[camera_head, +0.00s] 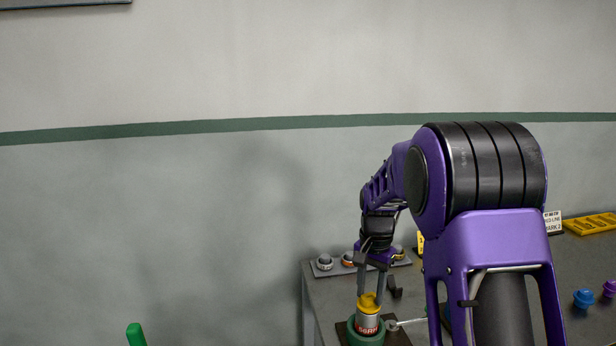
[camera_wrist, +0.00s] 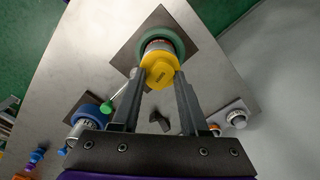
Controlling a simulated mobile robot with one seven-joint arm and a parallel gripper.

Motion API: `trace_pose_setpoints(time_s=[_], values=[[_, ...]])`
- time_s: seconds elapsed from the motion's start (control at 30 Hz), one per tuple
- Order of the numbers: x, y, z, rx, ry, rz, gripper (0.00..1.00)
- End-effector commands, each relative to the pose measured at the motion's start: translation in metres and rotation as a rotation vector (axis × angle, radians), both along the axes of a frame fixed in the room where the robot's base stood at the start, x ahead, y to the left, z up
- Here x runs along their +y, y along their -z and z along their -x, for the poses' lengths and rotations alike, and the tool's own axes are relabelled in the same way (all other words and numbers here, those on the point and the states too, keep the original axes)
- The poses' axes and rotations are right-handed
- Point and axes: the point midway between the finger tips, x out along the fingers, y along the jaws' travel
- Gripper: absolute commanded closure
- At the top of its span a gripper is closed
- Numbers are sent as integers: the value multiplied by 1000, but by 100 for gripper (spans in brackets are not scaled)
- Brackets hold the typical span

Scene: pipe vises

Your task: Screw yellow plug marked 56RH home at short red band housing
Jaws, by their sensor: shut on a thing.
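The yellow plug (camera_head: 369,303) sits at the top of a short silver housing with a red band (camera_head: 367,322). The housing stands in a round green vise (camera_head: 353,336) on a dark square plate. My gripper (camera_head: 370,293) comes from above with its two fingers on either side of the plug and is shut on it. In the wrist view the yellow plug (camera_wrist: 160,70) lies between the fingertips (camera_wrist: 162,78), over the green vise ring (camera_wrist: 176,36). The plug's marking is too small to read, and how deep it sits in the housing cannot be told.
A grey rack with several fittings (camera_head: 324,262) lies at the bench's back edge. A blue vise (camera_wrist: 88,112) stands beside the green one. A metal lever (camera_head: 408,322) sticks out by the green vise. Blue (camera_head: 583,297) and purple (camera_head: 609,288) plugs stand at right.

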Motion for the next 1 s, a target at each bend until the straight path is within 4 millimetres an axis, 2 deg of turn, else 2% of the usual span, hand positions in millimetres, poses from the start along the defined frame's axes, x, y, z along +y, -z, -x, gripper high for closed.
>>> trace_pose_setpoints(time_s=[0.5, 0.63, 1.0], values=[[0, -2, 0, 1, 754, 2, 100], [0, 0, 0, -1, 840, 1, 100], [0, -1, 0, 0, 890, 1, 100]])
